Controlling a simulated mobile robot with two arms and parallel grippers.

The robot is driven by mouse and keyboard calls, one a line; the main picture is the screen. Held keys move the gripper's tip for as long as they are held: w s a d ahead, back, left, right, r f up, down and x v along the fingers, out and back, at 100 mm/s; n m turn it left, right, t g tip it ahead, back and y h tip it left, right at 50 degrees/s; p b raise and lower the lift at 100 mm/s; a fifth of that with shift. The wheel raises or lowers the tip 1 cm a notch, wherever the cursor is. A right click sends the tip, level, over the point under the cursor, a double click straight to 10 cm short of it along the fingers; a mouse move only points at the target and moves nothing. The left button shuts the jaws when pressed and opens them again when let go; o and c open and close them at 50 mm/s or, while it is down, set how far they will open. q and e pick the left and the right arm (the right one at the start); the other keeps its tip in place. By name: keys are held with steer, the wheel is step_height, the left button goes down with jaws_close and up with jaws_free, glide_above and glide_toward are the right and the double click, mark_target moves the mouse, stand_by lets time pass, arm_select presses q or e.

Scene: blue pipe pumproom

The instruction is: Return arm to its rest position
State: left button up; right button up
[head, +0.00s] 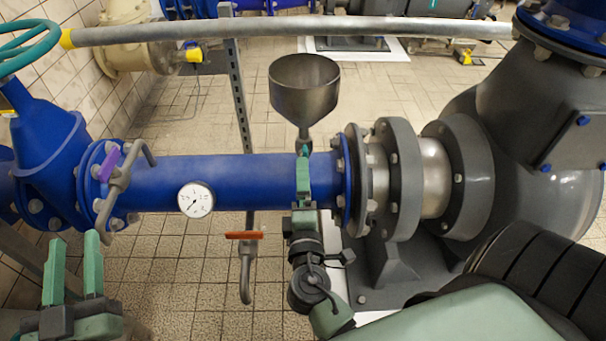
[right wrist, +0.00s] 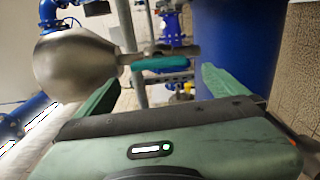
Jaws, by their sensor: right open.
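My left gripper (head: 75,238) is at the lower left of the head view. Its two green fingers point up, apart, with nothing between them. My right arm comes in from the lower right, and my right gripper (head: 303,152) is in front of the blue pipe, just below the metal funnel (head: 304,88). In the right wrist view its green fingers (right wrist: 162,78) are spread apart. The funnel (right wrist: 75,65) is large at the left there, close to one finger. Its stem and a teal handle (right wrist: 160,63) show beyond the gap between the fingers. I cannot tell whether anything touches.
The blue pipe (head: 250,178) runs across the middle, with a pressure gauge (head: 196,200) and an orange-handled valve (head: 244,237). The large grey pump (head: 545,130) stands at the right. A grey rail (head: 290,29) crosses behind. Tiled floor (head: 180,285) shows between my arms.

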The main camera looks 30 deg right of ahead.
steer(key=shift+s+a, duration=0.15)
steer(key=shift+s, duration=0.1)
steer(key=shift+w, duration=0.1)
stand_by(0.3)
